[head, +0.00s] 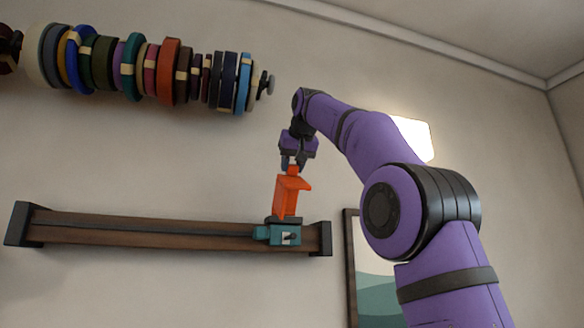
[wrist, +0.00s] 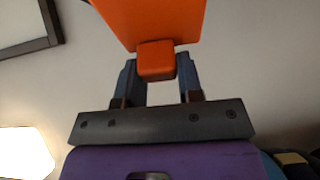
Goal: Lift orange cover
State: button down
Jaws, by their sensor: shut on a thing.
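The orange cover (head: 288,197) is an upright, box-like piece with a lip jutting to the right at its top. It stands directly over the teal carriage (head: 285,235) on the wall rail; I cannot tell whether it still touches the carriage. My gripper (head: 292,167) is above it, pointing down, shut on the small knob at its top. In the wrist view the orange cover (wrist: 150,18) fills the top middle, and its knob (wrist: 156,60) sits between the two fingers of my gripper (wrist: 158,75). The cover's far side is hidden.
A dark wooden rail (head: 140,228) with black end blocks runs along the wall. A rod of several coloured discs (head: 130,70) is at the upper left. A framed picture (head: 375,275) hangs right of the rail, partly behind my arm. The wall around the cover is clear.

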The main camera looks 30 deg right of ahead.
jog(key=shift+w+f, duration=0.15)
jog(key=shift+w, duration=0.05)
jog(key=c, duration=0.8)
grip_release()
jog(key=shift+d, duration=0.1)
jog(key=shift+o, duration=0.2)
jog(key=v, duration=1.1)
